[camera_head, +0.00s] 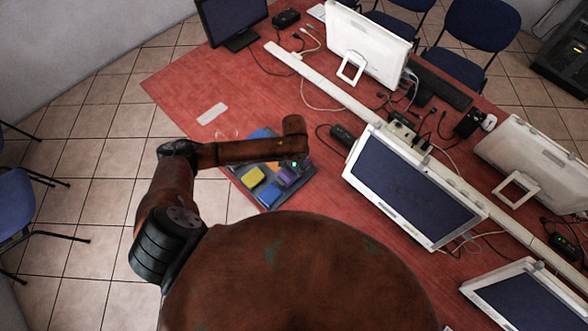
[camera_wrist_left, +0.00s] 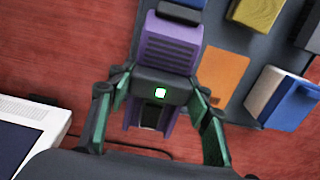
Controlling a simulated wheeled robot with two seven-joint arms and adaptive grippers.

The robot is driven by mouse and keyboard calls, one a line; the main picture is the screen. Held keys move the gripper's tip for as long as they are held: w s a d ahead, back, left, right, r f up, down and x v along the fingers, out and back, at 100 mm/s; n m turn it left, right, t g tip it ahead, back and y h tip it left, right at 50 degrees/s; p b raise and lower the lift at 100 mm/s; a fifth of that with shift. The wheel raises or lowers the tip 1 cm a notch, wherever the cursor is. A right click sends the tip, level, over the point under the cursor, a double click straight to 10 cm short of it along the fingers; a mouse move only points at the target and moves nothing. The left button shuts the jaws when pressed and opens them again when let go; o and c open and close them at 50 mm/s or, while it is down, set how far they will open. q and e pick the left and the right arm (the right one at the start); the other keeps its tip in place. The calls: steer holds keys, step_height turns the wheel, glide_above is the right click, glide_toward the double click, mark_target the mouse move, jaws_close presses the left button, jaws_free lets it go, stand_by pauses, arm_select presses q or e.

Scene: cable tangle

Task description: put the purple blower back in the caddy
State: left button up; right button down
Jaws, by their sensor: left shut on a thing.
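The purple blower (camera_head: 287,177) is at the right side of the grey caddy (camera_head: 301,190), partly under my left arm. It shows larger in the left wrist view (camera_wrist_left: 171,48), with slats and a dark band with a small light across it. My left gripper (camera_wrist_left: 158,92) has a finger on each side of the blower and is shut on it. The blower overlaps the caddy's edge in the wrist view; I cannot tell whether it touches the caddy. My right gripper is not in view.
The caddy holds a yellow block (camera_head: 253,176), a blue and white block (camera_head: 268,194) and an orange flat piece (camera_wrist_left: 222,76). A white-framed monitor (camera_head: 400,190) stands to the right, with cables and adapters behind. Red tabletop is clear near the white remote-like bar (camera_head: 212,113).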

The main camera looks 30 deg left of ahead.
mark_target(294, 163)
arm_select(q)
steer(key=shift+w+a+f, duration=0.1)
steer(key=shift+w+f, duration=0.05)
steer(key=shift+f, duration=0.05)
steer(key=shift+w+a+f, duration=0.1)
steer(key=shift+f, duration=1.5)
steer(key=shift+f, duration=0.1)
steer(key=o, duration=1)
step_height(294, 163, up, 12)
steer(key=shift+r, duration=0.1)
